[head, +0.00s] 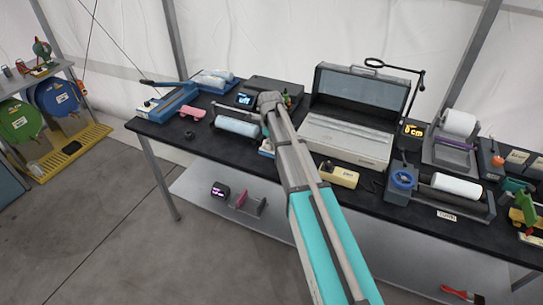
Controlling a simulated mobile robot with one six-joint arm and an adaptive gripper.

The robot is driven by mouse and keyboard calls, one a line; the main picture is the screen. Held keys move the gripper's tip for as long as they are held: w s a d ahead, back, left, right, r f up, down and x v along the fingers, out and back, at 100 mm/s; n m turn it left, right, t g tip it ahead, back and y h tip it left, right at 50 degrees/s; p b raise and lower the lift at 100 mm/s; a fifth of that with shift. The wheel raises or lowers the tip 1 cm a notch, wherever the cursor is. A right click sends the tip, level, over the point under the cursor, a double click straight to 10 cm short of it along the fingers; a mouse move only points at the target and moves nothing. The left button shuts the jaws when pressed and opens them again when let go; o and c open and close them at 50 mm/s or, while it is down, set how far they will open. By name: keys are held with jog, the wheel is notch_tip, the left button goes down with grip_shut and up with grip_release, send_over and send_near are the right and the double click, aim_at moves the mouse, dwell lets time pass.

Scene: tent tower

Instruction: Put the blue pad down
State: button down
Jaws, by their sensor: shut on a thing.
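My arm reaches up from the bottom of the head view to the front part of the black-topped table (175,139). My gripper (267,138) is small here, below the wrist and partly hidden by the arm. It is shut on a small blue and whitish thing, which I take to be the blue pad (266,152), close over the table's front edge. I cannot tell whether the pad touches the table.
A light-blue roll (237,126) lies just left of my gripper. An open grey case (346,137) and a cream block (338,176) stand to the right. A pink piece (193,114) lies farther left. A lower shelf (205,190) runs below.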

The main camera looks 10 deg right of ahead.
jog(key=shift+w+f+b, duration=0.65)
jog(key=shift+w+f, duration=0.2)
jog(key=shift+f, duration=0.2)
jog(key=shift+w+f+b, duration=0.4)
jog(key=shift+f+b, duration=0.1)
jog(key=shift+b, duration=0.05)
jog(key=shift+f+b, duration=1.5)
jog(key=shift+f, duration=0.1)
jog(key=c, duration=0.6)
grip_release()
notch_tip(320, 180, up, 12)
jog(key=p, duration=1.2)
